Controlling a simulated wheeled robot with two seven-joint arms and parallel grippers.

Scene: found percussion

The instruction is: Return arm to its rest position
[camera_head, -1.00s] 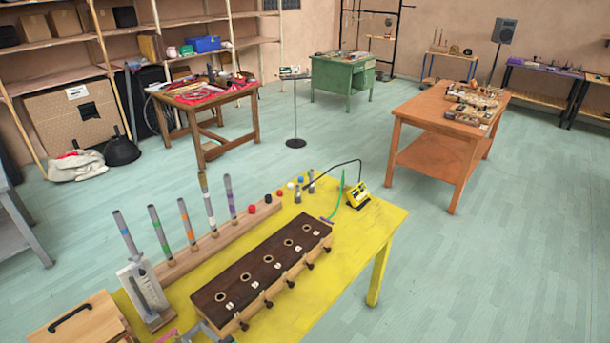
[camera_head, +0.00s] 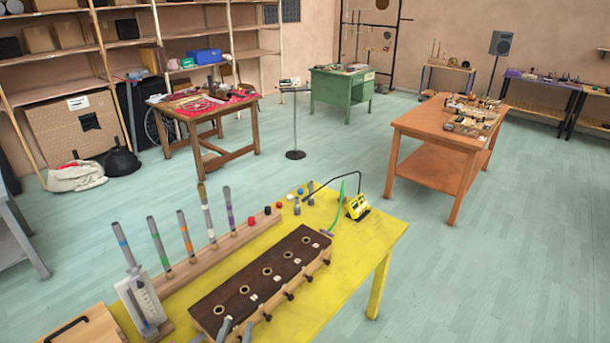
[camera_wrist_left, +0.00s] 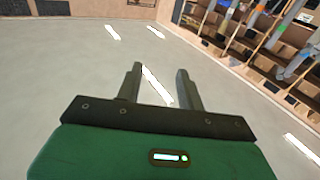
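In the head view only small grey parts of what looks like this gripper (camera_head: 235,330) show at the bottom edge, in front of the near end of the dark-topped wooden box (camera_head: 258,280). Most of the left arm is out of the picture. My right arm and gripper are not in view.
The yellow table (camera_head: 345,275) holds the box, a wooden rail of upright tubes (camera_head: 210,250), a small yellow device (camera_head: 357,203) and a white metal stand (camera_head: 140,300). An orange-brown table (camera_head: 425,120) stands beyond. Pale floor (camera_head: 510,250) at right is clear.

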